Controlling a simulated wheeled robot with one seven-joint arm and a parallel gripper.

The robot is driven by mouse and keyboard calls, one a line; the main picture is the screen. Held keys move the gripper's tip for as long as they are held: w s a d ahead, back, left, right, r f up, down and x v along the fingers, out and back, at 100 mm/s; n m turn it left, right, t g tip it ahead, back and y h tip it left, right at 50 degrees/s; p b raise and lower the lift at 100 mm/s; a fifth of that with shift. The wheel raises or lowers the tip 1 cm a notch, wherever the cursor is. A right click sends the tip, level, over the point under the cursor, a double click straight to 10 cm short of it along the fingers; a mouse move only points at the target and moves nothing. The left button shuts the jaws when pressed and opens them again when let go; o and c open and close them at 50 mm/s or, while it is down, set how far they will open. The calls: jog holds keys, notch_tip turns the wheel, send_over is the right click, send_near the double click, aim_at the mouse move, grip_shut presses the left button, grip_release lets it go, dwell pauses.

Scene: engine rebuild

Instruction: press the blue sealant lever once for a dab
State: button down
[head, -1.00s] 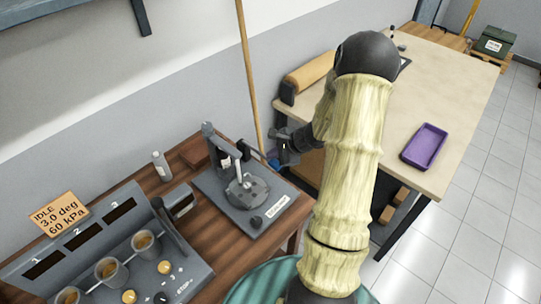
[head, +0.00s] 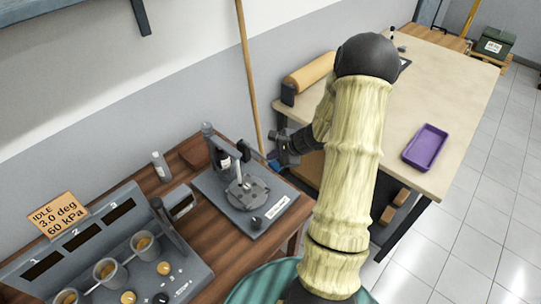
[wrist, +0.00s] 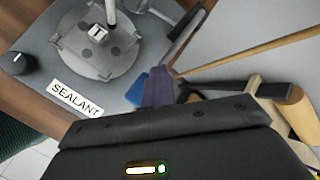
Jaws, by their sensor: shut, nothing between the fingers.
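The sealant dispenser (head: 212,190) stands on the wooden bench, with a round plate (head: 247,193) on its base. The plate also shows in the wrist view (wrist: 98,45), above the SEALANT label (wrist: 75,98). The lever's blue end (head: 273,155) shows at the right of the dispenser, just under my gripper (head: 277,148). In the wrist view the blue end (wrist: 138,88) lies beside the shut fingers (wrist: 159,89), which partly hide it. My gripper holds nothing. Whether the fingers touch the lever, I cannot tell.
A control panel (head: 120,285) with cups and knobs stands at the left. Its sign (head: 58,213) reads IDLE, 3.0 deg, 60 kPa. A small bottle (head: 161,166) stands behind. A broom handle (head: 249,80) leans close by. A purple tray (head: 425,147) lies on the pale table.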

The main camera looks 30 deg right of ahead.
jog(key=shift+r, duration=0.1)
jog(key=shift+w+r+p, duration=0.1)
jog(key=shift+r+p, duration=0.95)
jog(key=shift+r, duration=0.7)
jog(key=r+p, duration=0.2)
jog(key=r, duration=0.1)
jog(key=r+p, duration=0.1)
jog(key=r, duration=0.1)
jog(key=shift+w, duration=0.25)
jog(key=shift+s+a, duration=0.1)
